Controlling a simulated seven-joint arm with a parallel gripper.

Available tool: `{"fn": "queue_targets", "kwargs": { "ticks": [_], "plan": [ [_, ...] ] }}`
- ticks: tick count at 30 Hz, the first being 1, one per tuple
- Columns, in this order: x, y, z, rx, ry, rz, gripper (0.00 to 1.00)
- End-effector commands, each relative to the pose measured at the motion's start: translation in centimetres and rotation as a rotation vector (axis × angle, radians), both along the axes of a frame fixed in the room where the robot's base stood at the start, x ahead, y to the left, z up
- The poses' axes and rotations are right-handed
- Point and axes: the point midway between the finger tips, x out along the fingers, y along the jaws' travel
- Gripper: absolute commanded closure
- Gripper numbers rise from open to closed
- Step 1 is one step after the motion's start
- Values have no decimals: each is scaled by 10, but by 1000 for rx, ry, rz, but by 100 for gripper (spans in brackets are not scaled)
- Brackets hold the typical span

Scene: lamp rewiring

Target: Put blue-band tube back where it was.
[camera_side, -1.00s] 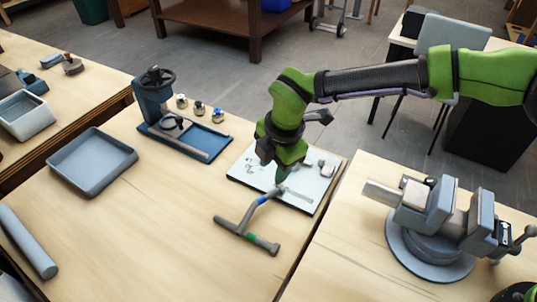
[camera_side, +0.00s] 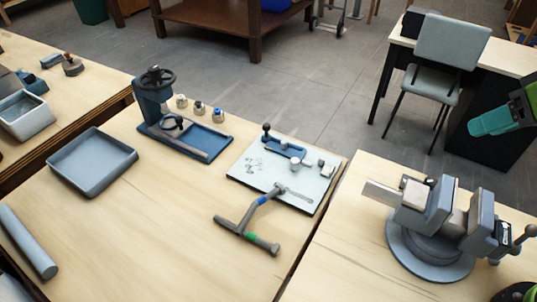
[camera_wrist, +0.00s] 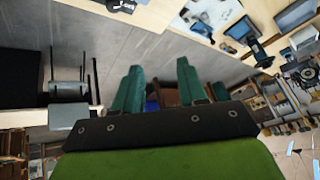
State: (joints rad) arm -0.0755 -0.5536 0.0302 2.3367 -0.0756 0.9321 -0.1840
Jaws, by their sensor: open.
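The blue-band tube (camera_side: 263,200) is a grey tube with a blue band. In the side view it slants from the green-banded grey tube (camera_side: 265,245) up to the edge of the white board (camera_side: 240,172). Its lower end meets the green-banded tube, forming a T shape; whether they are joined I cannot tell. My gripper (camera_side: 480,127) is at the right edge of the side view, high up and far from the tube. In the wrist view its two teal fingers (camera_wrist: 158,82) stand apart with nothing between them. I cannot make out the tube in the wrist view.
A blue-based press (camera_side: 152,100) stands behind, with small knobbed parts (camera_side: 199,108) beside it. A grey tray (camera_side: 92,162) is at the left. A vise (camera_side: 432,215) on a round base stands on the right table. The wood between tray and tubes is clear.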

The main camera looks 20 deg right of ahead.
Motion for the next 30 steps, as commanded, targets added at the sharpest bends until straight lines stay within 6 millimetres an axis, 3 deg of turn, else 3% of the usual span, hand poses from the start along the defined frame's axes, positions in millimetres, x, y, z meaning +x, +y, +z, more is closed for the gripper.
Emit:
{"fn": "queue_targets", "kwargs": {
  "ticks": [3, 7, 30],
  "plan": [
    [-24, -15, -7, 109, -21, -166, 58],
    [-35, -20, -12, 170, -28, -250, 58],
    [-36, -21, -14, 180, -26, -263, 58]
  ]
}}
